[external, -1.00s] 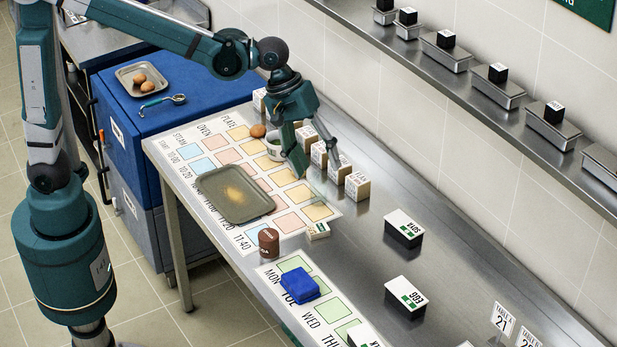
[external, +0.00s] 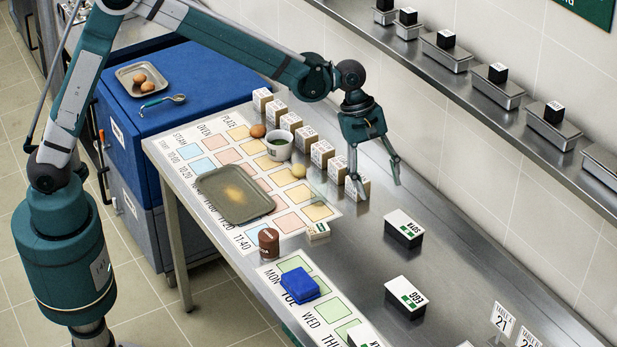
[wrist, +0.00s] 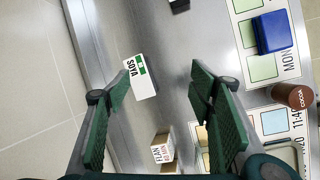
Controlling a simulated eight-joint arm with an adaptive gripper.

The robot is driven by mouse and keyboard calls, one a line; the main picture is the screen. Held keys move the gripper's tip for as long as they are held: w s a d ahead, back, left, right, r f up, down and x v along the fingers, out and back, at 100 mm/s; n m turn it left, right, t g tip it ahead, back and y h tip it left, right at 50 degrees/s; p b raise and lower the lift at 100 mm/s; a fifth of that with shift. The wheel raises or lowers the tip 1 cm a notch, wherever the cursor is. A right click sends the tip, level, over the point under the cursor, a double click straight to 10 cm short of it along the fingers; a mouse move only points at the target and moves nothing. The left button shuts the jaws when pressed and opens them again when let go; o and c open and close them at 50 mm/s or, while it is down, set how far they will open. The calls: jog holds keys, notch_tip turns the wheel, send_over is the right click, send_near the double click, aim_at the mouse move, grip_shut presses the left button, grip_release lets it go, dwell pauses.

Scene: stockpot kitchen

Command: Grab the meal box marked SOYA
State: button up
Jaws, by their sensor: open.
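The SOYA meal box (external: 404,228) is a black box with a white label on top and a green mark. It stands on the steel counter, right of the printed chart. In the wrist view the SOYA box (wrist: 139,78) shows between and beyond my fingers, its label facing up. My gripper (external: 376,192) is open and empty above the counter, up and left of the SOYA box in the external view and apart from it. In the wrist view my gripper's two green fingers (wrist: 160,110) are spread wide.
A similar box marked EGG (external: 407,297) stands nearer the front. A row of white-topped cartons (external: 322,153) lines the chart's edge, one close by my gripper. A brown cocoa tin (external: 269,242) and a blue box (external: 299,285) stand left. Counter around the SOYA box is clear.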

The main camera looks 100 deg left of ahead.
aim_at(404, 223)
jog(key=w+a+f+n, duration=0.1)
jog(key=w+a+f, duration=0.1)
jog(key=f, duration=0.1)
jog(key=w+a+f+n, duration=0.2)
jog(key=f, duration=0.2)
jog(key=w+a+f+n, duration=0.1)
jog(key=w+a+f, duration=0.1)
jog(key=a+f, duration=0.1)
jog(key=shift+a+f+g+h, duration=0.1)
jog(key=shift+f+g+h, duration=0.2)
jog(key=shift+f+h, duration=0.1)
jog(key=shift+x, duration=1.3)
jog(key=shift+d+x, duration=0.2)
jog(key=shift+x, duration=2.4)
jog(key=shift+f+b, duration=0.2)
jog(key=shift+b, duration=0.3)
jog(key=shift+c, duration=0.7)
